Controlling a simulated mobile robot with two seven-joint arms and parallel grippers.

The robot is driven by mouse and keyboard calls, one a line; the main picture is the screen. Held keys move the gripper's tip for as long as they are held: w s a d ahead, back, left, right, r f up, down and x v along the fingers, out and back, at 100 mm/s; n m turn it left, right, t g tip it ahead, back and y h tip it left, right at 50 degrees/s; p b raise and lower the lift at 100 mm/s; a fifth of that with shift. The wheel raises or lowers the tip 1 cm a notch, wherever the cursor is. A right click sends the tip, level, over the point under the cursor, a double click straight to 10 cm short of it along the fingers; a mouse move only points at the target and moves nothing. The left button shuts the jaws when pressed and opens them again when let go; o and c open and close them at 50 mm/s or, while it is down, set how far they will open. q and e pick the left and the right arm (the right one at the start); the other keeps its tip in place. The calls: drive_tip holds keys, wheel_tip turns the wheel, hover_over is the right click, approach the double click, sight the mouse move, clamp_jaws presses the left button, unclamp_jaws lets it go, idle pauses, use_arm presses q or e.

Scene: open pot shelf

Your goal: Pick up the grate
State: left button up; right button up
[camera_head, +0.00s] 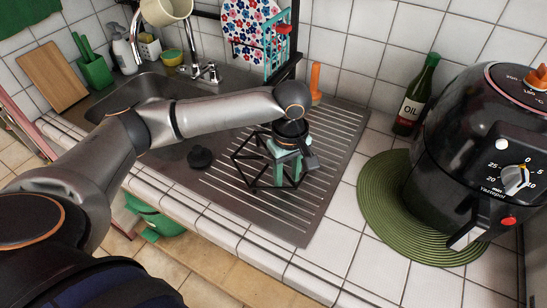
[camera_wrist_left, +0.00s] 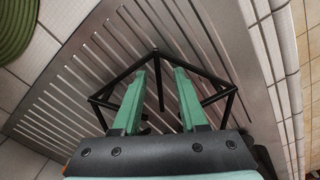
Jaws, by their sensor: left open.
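The grate (camera_head: 246,156) is a black wire frame standing on the ridged metal drainboard (camera_head: 310,215) beside the sink. My left gripper (camera_head: 287,172) is over the grate, pointing down, with its green fingers inside the frame's outline. In the left wrist view the two green fingers (camera_wrist_left: 163,92) are apart, and the bars of the grate (camera_wrist_left: 212,78) show beyond and beside them. I cannot tell whether a finger touches a bar. Part of the grate is hidden behind the gripper. My right gripper is not in view.
An oil bottle (camera_head: 415,95) stands by the wall. A black plug (camera_head: 200,157) lies left of the grate. The drainboard's front right is clear.

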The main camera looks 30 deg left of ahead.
use_arm(q)
clamp_jaws()
idle(0.3)
idle(1.1)
